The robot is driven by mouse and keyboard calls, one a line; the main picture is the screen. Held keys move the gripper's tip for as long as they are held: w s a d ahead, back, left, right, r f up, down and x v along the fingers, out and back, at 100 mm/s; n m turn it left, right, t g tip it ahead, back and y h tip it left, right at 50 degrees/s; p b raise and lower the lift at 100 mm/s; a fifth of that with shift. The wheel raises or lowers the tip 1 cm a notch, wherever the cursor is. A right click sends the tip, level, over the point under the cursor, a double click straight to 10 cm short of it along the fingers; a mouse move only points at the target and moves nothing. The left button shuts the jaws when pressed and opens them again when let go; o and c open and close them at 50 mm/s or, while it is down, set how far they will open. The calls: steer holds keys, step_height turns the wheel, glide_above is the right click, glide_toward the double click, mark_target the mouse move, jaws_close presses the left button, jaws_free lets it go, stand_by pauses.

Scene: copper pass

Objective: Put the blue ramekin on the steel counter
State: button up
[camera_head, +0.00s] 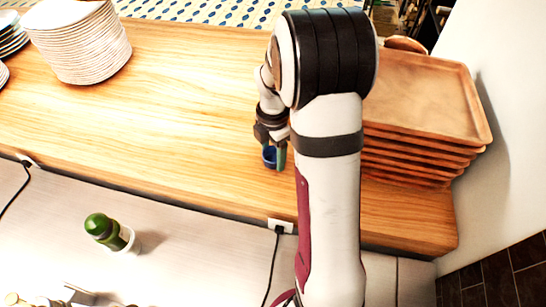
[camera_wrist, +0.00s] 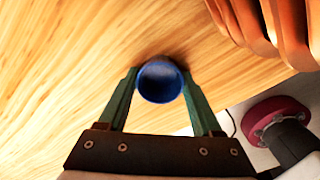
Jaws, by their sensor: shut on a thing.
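The blue ramekin (camera_head: 269,155) is at the wooden shelf's surface in the head view, mostly hidden by my gripper (camera_head: 275,158). In the wrist view the ramekin (camera_wrist: 160,81) sits upright between the two green fingers of my gripper (camera_wrist: 160,88), which is shut on it. Whether the ramekin touches the wood or is slightly above it, I cannot tell. The steel counter (camera_head: 190,250) lies in front of and below the wooden shelf (camera_head: 190,110) in the head view.
A stack of wooden trays (camera_head: 430,95) stands right of my arm, close to the gripper. A stack of plates (camera_head: 80,42) is at the left. A socket with a cable (camera_head: 279,226) is on the shelf's front edge.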

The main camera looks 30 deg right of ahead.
jaws_close()
step_height(320, 180, up, 10)
steer(key=a+r+m, duration=0.4)
steer(key=a+m, duration=0.3)
steer(key=m, duration=0.2)
steer(key=a+r+m, duration=0.5)
steer(key=a+m, duration=0.2)
steer(key=m, duration=0.3)
steer(key=d+f+n, duration=0.4)
steer(key=d+n, duration=0.3)
steer(key=n, duration=0.2)
steer(key=d+f+n, duration=0.5)
steer(key=d+n, duration=0.2)
steer(key=n, duration=0.3)
step_height(320, 180, down, 10)
steer(key=shift+r, duration=0.2)
